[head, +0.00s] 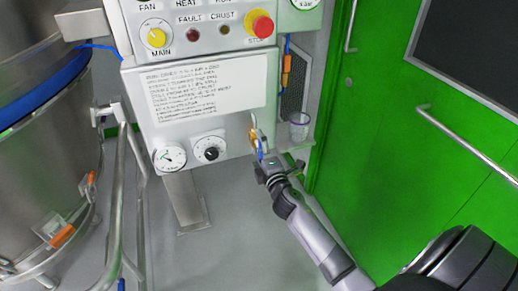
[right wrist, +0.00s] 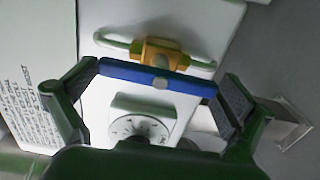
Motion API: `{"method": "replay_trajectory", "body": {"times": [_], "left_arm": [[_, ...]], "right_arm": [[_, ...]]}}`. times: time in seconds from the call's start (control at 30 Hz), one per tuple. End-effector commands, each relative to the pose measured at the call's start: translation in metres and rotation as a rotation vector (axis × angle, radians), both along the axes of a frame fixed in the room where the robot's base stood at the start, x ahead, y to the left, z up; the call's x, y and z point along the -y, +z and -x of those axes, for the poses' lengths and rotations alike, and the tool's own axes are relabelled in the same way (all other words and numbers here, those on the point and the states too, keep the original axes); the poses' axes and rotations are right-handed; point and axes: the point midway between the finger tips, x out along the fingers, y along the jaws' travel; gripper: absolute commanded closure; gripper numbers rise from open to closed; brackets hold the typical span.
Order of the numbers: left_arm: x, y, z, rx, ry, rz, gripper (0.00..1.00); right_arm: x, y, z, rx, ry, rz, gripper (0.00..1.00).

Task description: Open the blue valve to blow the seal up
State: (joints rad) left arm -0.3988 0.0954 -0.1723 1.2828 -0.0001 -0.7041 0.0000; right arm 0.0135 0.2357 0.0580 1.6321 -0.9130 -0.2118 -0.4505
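The blue valve handle (right wrist: 150,76) is a flat bar on a brass valve body (right wrist: 160,54), joined to a pale curved tube. In the head view the brass valve (head: 253,136) is at the panel's lower right edge, with a sliver of the blue handle (head: 260,152) showing. My right gripper (head: 266,168) is right at the handle. In the right wrist view its fingers (right wrist: 160,80) are spread wide, one near each end of the blue bar, which lies crosswise between them. I cannot tell whether either finger touches it. My left gripper is out of view.
The control panel (head: 210,120) has a pressure gauge (head: 169,157), a black dial (head: 209,149) and a red stop button (head: 261,25). A clear cup (head: 299,126) stands just right of the valve. A green door (head: 400,130) is at the right, a steel vessel (head: 40,160) at the left.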

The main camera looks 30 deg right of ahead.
Motion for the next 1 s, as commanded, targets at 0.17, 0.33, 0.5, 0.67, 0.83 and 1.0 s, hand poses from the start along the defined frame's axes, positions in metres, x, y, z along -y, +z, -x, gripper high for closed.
{"method": "replay_trajectory", "body": {"times": [0.17,0.33,0.5,0.67,0.83,1.0], "left_arm": [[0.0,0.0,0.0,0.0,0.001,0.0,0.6],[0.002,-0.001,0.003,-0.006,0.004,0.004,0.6],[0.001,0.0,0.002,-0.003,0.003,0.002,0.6],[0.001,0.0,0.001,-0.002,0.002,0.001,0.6],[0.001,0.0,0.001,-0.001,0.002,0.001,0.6],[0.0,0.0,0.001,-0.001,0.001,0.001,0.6]], "right_arm": [[0.0,0.001,0.0,0.002,-0.001,-0.003,0.0],[-0.001,0.0,0.005,0.001,0.0,-0.004,0.0],[-0.007,-0.001,0.031,-0.001,0.0,-0.005,0.0],[-0.015,-0.001,0.065,-0.002,-0.001,-0.007,0.0],[-0.022,-0.001,0.095,-0.001,-0.002,-0.003,0.0],[-0.027,-0.001,0.112,0.0,-0.001,-0.004,0.0]]}}
